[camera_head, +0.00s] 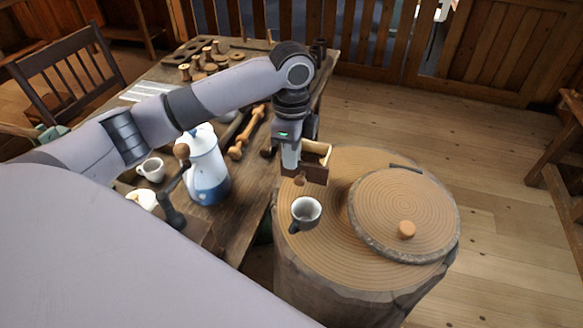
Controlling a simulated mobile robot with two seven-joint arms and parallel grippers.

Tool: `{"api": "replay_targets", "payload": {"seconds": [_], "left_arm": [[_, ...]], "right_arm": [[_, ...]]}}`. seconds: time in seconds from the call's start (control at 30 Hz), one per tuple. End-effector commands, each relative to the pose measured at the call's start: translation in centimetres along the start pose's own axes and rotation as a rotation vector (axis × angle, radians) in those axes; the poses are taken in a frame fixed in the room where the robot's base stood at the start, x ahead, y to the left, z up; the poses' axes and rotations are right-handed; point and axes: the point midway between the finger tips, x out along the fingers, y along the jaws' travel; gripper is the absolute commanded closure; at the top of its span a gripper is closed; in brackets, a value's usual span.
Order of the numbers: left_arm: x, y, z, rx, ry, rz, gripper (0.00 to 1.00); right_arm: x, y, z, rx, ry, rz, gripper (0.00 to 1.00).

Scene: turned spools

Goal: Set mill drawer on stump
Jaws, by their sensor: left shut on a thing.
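The mill drawer (313,163) is a small open wooden box with a dark brown front and a round knob. My left gripper (291,160) points down and is shut on the drawer at its left side. The drawer is over the back left part of the stump (322,264), a broad wooden block with a ringed top. I cannot tell whether the drawer touches the stump top. My right gripper is not in view.
A round wooden lid (405,208) with a knob covers the stump's right side. The table (240,209) at left holds a white and blue pot (206,170), cups, a crank and turned spools.

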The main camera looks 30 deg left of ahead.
Motion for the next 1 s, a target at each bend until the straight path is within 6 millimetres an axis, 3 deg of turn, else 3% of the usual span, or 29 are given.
{"api": "replay_targets", "payload": {"seconds": [0.3,0.7,0.8,1.0], "left_arm": [[4.1,0.1,0.0,-0.001,-0.001,0.002,1.0],[4.6,0.0,0.0,-0.001,-0.001,0.001,1.0],[4.6,0.0,0.0,-0.001,-0.001,0.001,0.65],[4.6,0.0,0.0,-0.001,-0.001,0.001,0.65]], "right_arm": [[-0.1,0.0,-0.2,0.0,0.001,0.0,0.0],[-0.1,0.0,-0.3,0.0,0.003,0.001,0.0],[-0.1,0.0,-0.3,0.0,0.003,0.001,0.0],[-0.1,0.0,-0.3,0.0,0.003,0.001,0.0]]}}
